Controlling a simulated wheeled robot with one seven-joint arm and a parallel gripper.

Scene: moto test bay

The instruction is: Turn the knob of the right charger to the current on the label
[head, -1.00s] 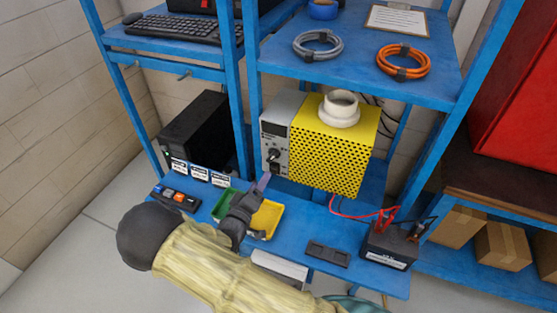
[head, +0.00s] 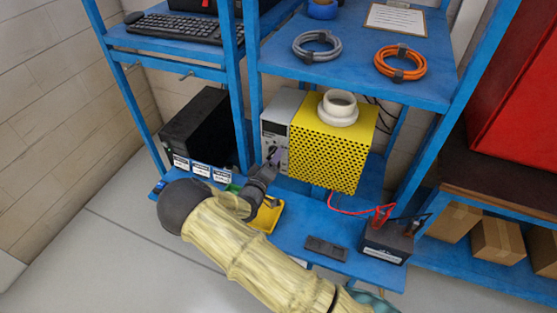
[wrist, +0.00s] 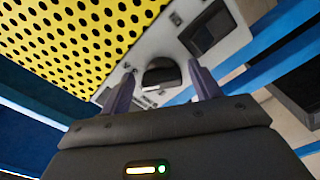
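The right-hand charger is a yellow perforated box (head: 325,150) with a grey front panel (head: 278,107); in the wrist view the grey panel (wrist: 225,48) is tilted and close. Its black knob (wrist: 161,74) shows between my two fingers in the wrist view. My gripper (wrist: 161,72) is open, one finger on each side of the knob; I cannot tell whether either finger touches it. In the head view my gripper (head: 273,162) is at the panel's lower part and largely hides the knob. The knob's scale is too small to read. The battery (head: 387,243) carries a label, unreadable here.
A black box (head: 200,125) with several label cards (head: 201,169) stands at left. A yellow tray (head: 268,216) lies below my gripper, and a dark flat holder (head: 326,248) lies near the shelf's front edge. Red cable (head: 345,208) runs to the battery. Blue posts flank the charger.

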